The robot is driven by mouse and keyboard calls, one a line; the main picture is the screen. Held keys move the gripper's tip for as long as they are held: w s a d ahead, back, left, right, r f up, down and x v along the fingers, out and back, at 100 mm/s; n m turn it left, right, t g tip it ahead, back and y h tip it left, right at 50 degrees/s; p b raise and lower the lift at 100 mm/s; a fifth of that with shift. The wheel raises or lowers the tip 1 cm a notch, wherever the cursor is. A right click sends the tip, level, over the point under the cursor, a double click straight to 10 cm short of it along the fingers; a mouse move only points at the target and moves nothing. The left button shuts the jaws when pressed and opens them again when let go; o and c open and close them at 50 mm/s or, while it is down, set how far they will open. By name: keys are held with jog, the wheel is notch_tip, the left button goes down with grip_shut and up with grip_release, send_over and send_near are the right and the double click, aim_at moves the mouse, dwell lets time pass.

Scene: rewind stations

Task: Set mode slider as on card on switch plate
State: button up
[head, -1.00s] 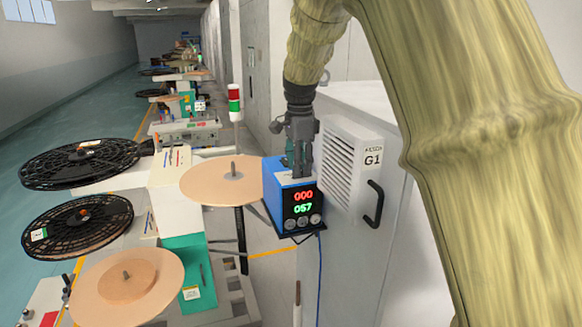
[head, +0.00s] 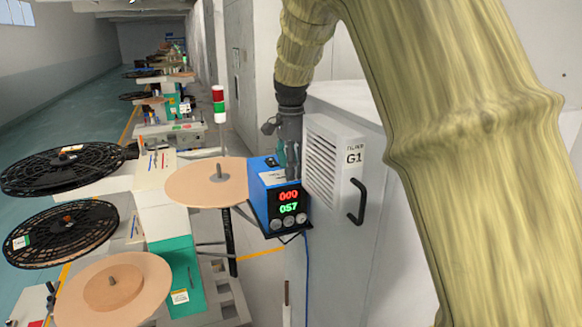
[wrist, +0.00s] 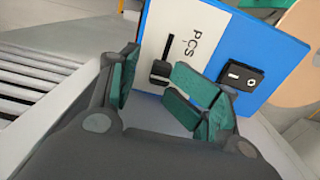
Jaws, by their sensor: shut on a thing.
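The blue counter box (head: 262,200) is on a bracket in the head view, with a red 000 and a green 057 on its front. Its white switch plate (wrist: 192,66) shows in the wrist view, marked PCS. The plate has a dark slot (wrist: 168,46), and the black mode slider knob (wrist: 160,72) sits at the slot's end nearest my gripper. My gripper (head: 291,172) reaches down onto the box top. Exact pad contact is partly hidden.
A black switch (wrist: 241,76) is beside the plate. A grey cabinet with a louvred panel (head: 322,160) and black handle (head: 357,202) stands close right of the box. A tan disc (head: 205,187) is close left. A red-green-white lamp (head: 219,104) stands behind.

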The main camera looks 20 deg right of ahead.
jog(key=shift+s, duration=0.1)
notch_tip(320, 180, up, 12)
dwell(0.5)
jog(key=shift+f, duration=0.1)
